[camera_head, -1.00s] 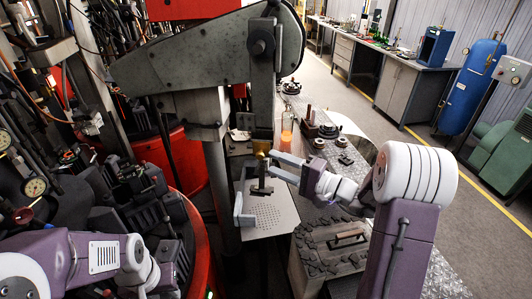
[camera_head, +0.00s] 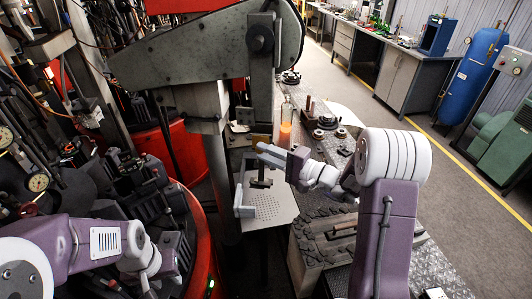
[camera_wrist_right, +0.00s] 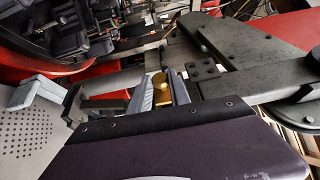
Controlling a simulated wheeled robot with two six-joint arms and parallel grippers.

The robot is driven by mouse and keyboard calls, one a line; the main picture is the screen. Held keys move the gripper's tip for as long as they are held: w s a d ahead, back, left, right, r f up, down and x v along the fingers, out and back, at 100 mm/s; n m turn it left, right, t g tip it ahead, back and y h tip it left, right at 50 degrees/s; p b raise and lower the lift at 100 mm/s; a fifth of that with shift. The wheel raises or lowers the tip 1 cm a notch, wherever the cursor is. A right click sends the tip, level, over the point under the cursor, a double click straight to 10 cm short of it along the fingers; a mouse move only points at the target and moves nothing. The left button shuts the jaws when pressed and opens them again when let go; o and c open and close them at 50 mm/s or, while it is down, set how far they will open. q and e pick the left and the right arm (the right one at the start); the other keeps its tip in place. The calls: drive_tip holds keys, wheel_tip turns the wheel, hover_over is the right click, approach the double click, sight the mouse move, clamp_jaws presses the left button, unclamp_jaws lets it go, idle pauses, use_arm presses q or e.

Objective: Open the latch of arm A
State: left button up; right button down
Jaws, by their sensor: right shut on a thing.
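A large grey machine arm (camera_head: 195,55) has a dark vertical bar hanging from its pivot. A small brass latch piece (camera_head: 259,141) sits at the foot of that bar; the right wrist view shows it as a gold block (camera_wrist_right: 161,88). My right gripper (camera_head: 264,150) reaches in from the right at the brass piece. In the right wrist view its two pale fingers (camera_wrist_right: 160,92) flank the block, shut on it. Of my left arm, only the links and wrist show at lower left; its fingers are out of frame.
A dark T-shaped handle (camera_head: 261,183) stands just below the brass piece, over a perforated pale plate (camera_head: 268,212). A light grey bracket (camera_head: 241,202) is at the plate's left edge. Dense machinery fills the left.

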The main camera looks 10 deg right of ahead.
drive_tip(key=shift+w+d+r+m+g+p, duration=0.1)
drive_tip(key=shift+w+r+m+g+p, duration=0.1)
drive_tip(key=shift+r+m+g+p, duration=1.8)
drive_tip(key=shift+w+d+r+m+g+p, duration=0.15)
drive_tip(key=shift+r+m+g+p, duration=0.65)
drive_tip(key=shift+m+p, duration=2.25)
drive_tip(key=shift+w+r+m+g+p, duration=0.2)
drive_tip(key=shift+r+m+g+p, duration=1.15)
drive_tip(key=shift+p, duration=2.05)
drive_tip(key=shift+f+m+g, duration=0.35)
drive_tip(key=shift+m+g, duration=0.05)
drive_tip(key=shift+g, duration=0.05)
drive_tip(key=c, duration=1.2)
unclamp_jaws()
drive_tip(key=shift+c, duration=0.2)
